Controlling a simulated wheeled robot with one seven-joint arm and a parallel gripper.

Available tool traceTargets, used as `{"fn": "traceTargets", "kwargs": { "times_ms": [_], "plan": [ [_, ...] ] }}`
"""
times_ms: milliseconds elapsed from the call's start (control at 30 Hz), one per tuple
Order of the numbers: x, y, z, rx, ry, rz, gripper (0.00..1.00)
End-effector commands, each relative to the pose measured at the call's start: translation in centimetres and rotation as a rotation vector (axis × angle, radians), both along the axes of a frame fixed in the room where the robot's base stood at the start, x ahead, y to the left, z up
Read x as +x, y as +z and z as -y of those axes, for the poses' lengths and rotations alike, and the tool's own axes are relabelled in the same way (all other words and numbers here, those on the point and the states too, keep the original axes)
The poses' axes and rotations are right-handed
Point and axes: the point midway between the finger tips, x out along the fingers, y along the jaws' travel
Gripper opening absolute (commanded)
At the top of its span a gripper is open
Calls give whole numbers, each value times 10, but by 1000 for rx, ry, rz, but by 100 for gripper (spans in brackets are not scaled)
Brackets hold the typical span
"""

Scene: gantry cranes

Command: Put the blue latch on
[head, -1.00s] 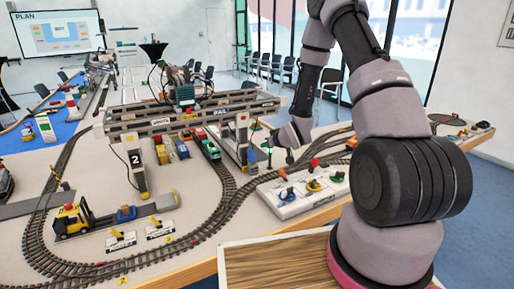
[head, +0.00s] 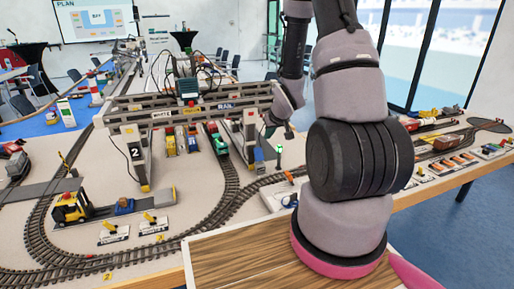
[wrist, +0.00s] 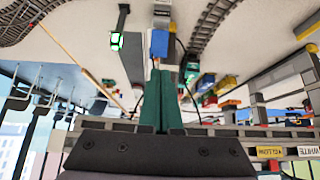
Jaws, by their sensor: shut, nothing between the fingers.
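In the wrist view a blue block (wrist: 159,43) lies just beyond the tips of my gripper (wrist: 160,74). A small gap seems to separate them; contact cannot be told. In the head view a blue piece (head: 259,156) shows low at the right leg of the gantry crane (head: 250,132). Whether either is the blue latch, and its state, I cannot tell. My gripper's dark green fingers are shut together and empty. In the head view it hangs near the crane's right end, mostly hidden by my arm.
Two small plaques with yellow levers (head: 113,232) lie by the forklift (head: 71,210). Tracks (head: 226,205) curve across the table. A green signal light (wrist: 116,40) stands near my gripper.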

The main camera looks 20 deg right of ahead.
Motion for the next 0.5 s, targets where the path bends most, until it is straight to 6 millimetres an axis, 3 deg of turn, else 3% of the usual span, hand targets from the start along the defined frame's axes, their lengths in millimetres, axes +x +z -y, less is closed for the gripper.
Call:
{"fn": "traceTargets", "kwargs": {
  "times_ms": [233, 500],
  "plan": [
    [10, -15, 0, 1, 1, -2, 0],
    [43, -58, -1, 0, 3, -2, 0]
  ]
}}
